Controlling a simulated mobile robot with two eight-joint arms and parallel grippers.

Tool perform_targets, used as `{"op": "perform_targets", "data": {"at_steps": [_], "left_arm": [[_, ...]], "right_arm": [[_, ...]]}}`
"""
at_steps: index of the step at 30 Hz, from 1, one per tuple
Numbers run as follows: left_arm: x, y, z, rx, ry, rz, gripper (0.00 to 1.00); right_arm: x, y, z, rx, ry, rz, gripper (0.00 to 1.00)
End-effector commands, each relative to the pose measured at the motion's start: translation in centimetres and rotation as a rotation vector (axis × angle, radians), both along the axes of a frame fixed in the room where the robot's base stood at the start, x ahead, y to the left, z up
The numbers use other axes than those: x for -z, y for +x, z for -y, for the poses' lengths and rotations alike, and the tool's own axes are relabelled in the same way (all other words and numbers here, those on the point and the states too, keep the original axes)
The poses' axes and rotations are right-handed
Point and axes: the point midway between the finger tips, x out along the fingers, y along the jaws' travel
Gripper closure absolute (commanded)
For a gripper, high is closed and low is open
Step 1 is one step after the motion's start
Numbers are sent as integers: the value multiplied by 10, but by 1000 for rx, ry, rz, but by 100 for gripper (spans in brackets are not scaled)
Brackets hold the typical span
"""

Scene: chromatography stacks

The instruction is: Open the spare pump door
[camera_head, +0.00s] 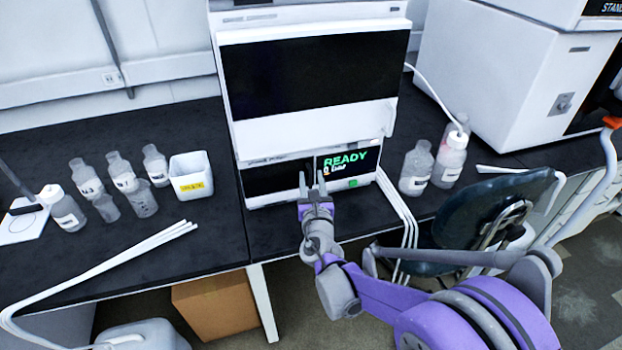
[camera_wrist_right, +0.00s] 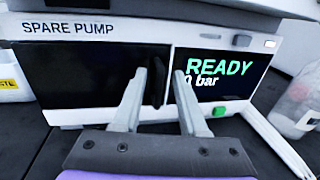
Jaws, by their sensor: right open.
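The spare pump (camera_head: 249,201) is the white bottom unit of the stack, and its label (camera_wrist_right: 68,28) shows in the right wrist view. Its dark door panel (camera_wrist_right: 75,80) fills the left part of the front and looks closed. A dark upright handle (camera_wrist_right: 157,88) stands at the door's right edge. The pump's screen (camera_wrist_right: 222,75) reads READY, 0 bar. My right gripper (camera_head: 312,182) is open in front of the pump. In the right wrist view its fingertips (camera_wrist_right: 165,74) appear either side of the handle; I cannot tell whether they touch it. My left gripper is out of view.
A larger unit with a dark front (camera_head: 310,78) sits above the pump. Bottles (camera_head: 416,168) stand close at its right, with white tubing (camera_head: 398,205) beside it. A white tub (camera_head: 191,176) and several bottles stand at the left. A dark chair (camera_head: 480,225) is at the right.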

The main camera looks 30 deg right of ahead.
Motion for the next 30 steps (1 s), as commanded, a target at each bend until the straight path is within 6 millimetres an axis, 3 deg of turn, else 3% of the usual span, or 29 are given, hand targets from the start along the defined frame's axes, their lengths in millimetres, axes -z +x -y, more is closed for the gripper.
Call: {"op": "perform_targets", "data": {"at_steps": [10,18,30], "left_arm": [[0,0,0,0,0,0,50],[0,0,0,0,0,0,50],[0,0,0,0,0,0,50]], "right_arm": [[0,5,2,0,-1,0,58],[0,4,2,0,0,0,100],[0,4,3,2,0,1,100]]}}
